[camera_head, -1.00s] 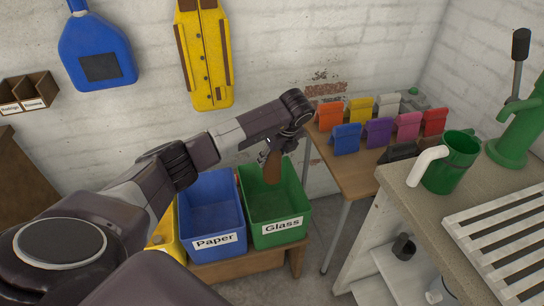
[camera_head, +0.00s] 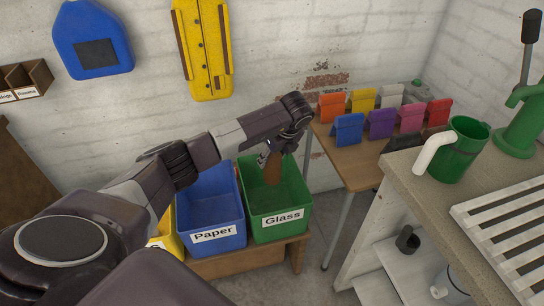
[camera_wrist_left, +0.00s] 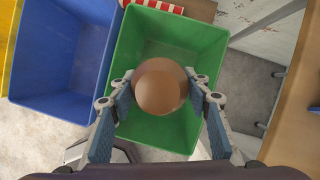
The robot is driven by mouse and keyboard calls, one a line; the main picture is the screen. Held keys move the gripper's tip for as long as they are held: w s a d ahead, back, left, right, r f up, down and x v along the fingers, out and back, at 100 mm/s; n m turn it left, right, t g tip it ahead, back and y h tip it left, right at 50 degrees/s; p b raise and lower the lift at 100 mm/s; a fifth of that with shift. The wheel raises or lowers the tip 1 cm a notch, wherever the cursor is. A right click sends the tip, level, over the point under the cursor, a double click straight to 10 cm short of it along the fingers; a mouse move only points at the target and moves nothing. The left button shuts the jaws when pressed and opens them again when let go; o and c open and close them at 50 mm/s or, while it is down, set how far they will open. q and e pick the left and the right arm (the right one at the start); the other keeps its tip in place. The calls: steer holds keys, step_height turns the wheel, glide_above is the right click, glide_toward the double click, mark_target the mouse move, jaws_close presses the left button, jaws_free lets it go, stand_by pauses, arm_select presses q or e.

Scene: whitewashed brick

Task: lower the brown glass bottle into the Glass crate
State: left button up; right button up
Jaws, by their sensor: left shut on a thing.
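The brown glass bottle (camera_head: 272,167) hangs upright from my left gripper (camera_head: 276,150) in the head view, with its lower part within the outline of the green Glass crate (camera_head: 279,222). In the left wrist view my left gripper (camera_wrist_left: 160,95) is shut on the bottle (camera_wrist_left: 160,86), with a blue-padded finger on each side. The bottle appears end-on there, over the middle of the crate (camera_wrist_left: 205,38), whose floor around it looks empty. How far the bottle's base is from the crate floor cannot be told. My right gripper is not in view.
The blue Paper crate (camera_head: 212,238) stands directly left of the Glass crate, with a yellow crate (camera_head: 163,240) beyond it. All sit on a low wooden bench (camera_head: 297,256).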

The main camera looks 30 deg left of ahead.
mark_target(272, 179)
arm_select(q)
steer(key=shift+f+b, duration=2.15)
steer(key=shift+f, duration=0.9)
steer(key=shift+f+b, duration=1.05)
steer(key=shift+f, duration=0.35)
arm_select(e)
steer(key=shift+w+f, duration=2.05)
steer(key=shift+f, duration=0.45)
arm_select(q)
steer(key=shift+f+b, duration=0.7)
steer(key=shift+f, duration=0.25)
steer(key=shift+f+b, duration=1.25)
steer(key=shift+f, duration=0.4)
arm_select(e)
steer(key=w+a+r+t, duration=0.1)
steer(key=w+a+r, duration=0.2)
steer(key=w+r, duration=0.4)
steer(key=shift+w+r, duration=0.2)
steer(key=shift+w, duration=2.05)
arm_select(q)
steer(key=shift+f, duration=0.15)
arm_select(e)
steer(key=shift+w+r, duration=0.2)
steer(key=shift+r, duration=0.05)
arm_select(q)
steer(key=shift+f, duration=0.1)
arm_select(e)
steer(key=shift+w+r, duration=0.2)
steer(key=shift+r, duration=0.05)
